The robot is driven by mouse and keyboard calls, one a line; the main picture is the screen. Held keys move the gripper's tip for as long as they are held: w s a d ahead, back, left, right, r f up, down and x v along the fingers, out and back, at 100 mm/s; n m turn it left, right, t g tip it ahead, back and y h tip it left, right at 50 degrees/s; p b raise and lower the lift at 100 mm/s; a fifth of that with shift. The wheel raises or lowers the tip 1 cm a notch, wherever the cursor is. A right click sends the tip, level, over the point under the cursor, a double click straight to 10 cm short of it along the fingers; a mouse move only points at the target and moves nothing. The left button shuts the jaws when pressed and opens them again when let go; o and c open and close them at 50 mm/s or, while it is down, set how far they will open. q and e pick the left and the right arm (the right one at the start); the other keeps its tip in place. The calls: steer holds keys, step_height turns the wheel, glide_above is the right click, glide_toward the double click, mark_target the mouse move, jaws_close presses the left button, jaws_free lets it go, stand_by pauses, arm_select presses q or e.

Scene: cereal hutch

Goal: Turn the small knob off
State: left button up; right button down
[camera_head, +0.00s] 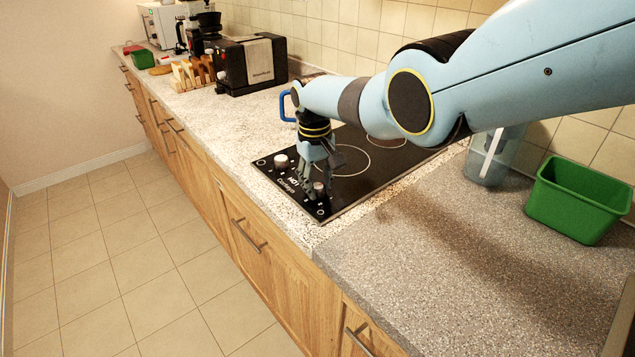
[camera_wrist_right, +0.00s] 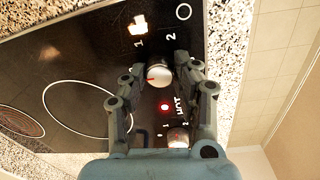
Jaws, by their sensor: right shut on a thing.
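The black cooktop (camera_head: 358,188) is set in the light speckled counter, with two silver knobs along its front edge. My right gripper (camera_head: 314,189) reaches down over the front right corner, fingers on either side of the small knob (camera_head: 319,187). In the right wrist view this knob (camera_wrist_right: 158,75) stands between the fingertips (camera_wrist_right: 167,72), and the gripper is shut on it. The other, larger knob (camera_head: 281,161) is free; it also shows in the wrist view (camera_wrist_right: 178,138). A red light (camera_wrist_right: 164,106) glows between the knobs, beside the word HOT. My left gripper is out of view.
A black toaster (camera_head: 251,65) and a toast rack (camera_head: 190,74) stand farther along the counter. A blue-handled item (camera_head: 285,105) is behind my right gripper. A clear container (camera_head: 494,155) and a green bin (camera_head: 577,205) stand at right. The grey counter in front is clear.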

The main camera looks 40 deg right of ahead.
steer(key=c, duration=1)
jaws_free()
step_height(320, 180, up, 12)
steer(key=shift+a, duration=0.3)
